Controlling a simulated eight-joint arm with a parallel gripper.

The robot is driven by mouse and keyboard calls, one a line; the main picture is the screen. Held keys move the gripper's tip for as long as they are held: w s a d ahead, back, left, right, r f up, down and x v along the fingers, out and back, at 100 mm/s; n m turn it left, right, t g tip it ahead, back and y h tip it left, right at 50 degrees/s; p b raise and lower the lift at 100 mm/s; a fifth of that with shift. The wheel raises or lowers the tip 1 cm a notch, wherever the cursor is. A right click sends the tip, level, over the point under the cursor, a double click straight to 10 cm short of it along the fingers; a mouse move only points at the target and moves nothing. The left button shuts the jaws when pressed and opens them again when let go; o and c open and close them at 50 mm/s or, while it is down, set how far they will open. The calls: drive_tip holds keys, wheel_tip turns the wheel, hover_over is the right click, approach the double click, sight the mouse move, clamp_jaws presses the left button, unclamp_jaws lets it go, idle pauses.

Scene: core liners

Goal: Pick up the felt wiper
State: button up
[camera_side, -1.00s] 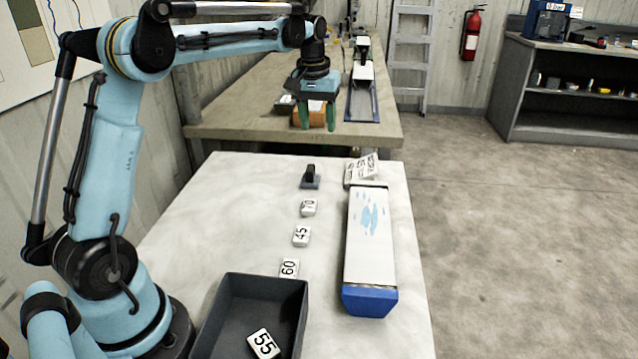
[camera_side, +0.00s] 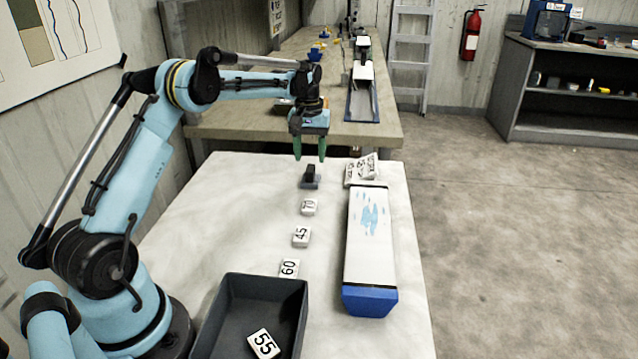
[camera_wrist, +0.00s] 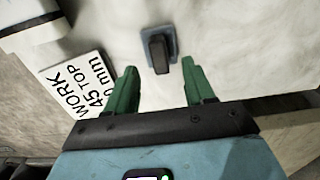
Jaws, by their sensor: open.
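The felt wiper (camera_side: 310,177) is a small grey-blue pad with a dark upright handle. It lies on the pale table near its far edge. In the wrist view the felt wiper (camera_wrist: 159,50) shows just beyond my fingertips, between their lines and slightly left of the right finger. My gripper (camera_side: 310,158) has green fingers pointing down, held above and a little behind the wiper in the side view. In the wrist view my gripper (camera_wrist: 160,80) is open and empty, its two green fingers spread apart.
Number tiles (camera_side: 309,207) lie in a row on the table (camera_side: 230,215). A dark tray (camera_side: 232,312) holds a "55" tile. A long white box with blue ends (camera_side: 369,240) lies at right, with printed cards (camera_side: 362,170) behind it. The table left of the wiper is clear.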

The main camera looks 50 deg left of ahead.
sight(310, 168)
drive_tip(key=shift+f, duration=2.7)
clamp_jaws()
